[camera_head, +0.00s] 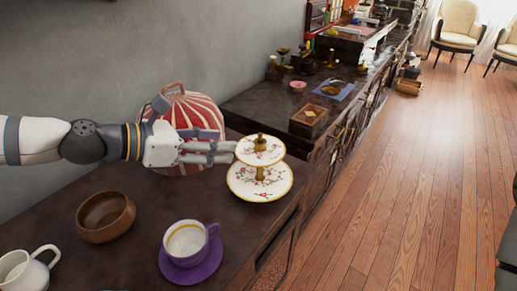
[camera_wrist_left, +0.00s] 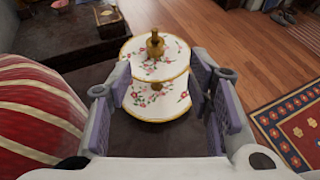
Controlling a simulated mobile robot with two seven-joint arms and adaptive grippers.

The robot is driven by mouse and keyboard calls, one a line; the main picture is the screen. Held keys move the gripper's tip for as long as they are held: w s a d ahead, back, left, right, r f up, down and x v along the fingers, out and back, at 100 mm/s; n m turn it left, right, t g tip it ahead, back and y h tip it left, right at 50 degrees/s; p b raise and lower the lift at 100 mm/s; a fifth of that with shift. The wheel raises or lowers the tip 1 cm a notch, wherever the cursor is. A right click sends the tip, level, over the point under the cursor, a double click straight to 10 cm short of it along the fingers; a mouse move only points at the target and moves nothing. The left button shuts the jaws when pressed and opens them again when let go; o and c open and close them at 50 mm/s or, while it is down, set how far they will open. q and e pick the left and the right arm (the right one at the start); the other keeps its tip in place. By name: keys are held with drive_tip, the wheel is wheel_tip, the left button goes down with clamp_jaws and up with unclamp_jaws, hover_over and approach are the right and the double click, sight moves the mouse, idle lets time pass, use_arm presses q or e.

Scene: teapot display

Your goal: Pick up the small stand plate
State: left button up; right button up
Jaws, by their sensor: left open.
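The small stand plate is a two-tier white stand with pink flowers, gold rims and a gold post. Its upper plate (camera_head: 260,150) and wider lower plate (camera_head: 246,188) stand upright near the front edge of the dark counter. My left gripper (camera_head: 228,150) is open beside the stand, coming from the left. In the left wrist view the stand (camera_wrist_left: 158,100) shows between the two spread fingers (camera_wrist_left: 160,105), with its gold knob on top. I cannot tell whether a finger touches it. My right gripper is not in view.
A red-and-white striped round object (camera_head: 180,100) stands close behind my left gripper. A brown bowl (camera_head: 105,217), a purple cup (camera_head: 187,240) on a purple saucer (camera_head: 192,276) and a white pitcher (camera_head: 27,270) stand nearer. A wooden box (camera_head: 309,119) sits on the counter beyond.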

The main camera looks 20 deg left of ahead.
sight(258, 141)
use_arm(q)
drive_tip(key=b+x, duration=0.1)
drive_tip(key=x, duration=0.2)
drive_tip(key=b+x, duration=0.1)
drive_tip(key=x, duration=0.2)
drive_tip(key=b+x, duration=0.1)
drive_tip(key=x, duration=0.2)
drive_tip(key=shift+w+a+f, duration=0.2)
drive_tip(key=shift+a+f, duration=0.1)
drive_tip(key=shift+f, duration=0.1)
drive_tip(key=shift+w+d, duration=0.25)
drive_tip(key=shift+w, duration=0.05)
drive_tip(key=shift+r, duration=0.15)
clamp_jaws()
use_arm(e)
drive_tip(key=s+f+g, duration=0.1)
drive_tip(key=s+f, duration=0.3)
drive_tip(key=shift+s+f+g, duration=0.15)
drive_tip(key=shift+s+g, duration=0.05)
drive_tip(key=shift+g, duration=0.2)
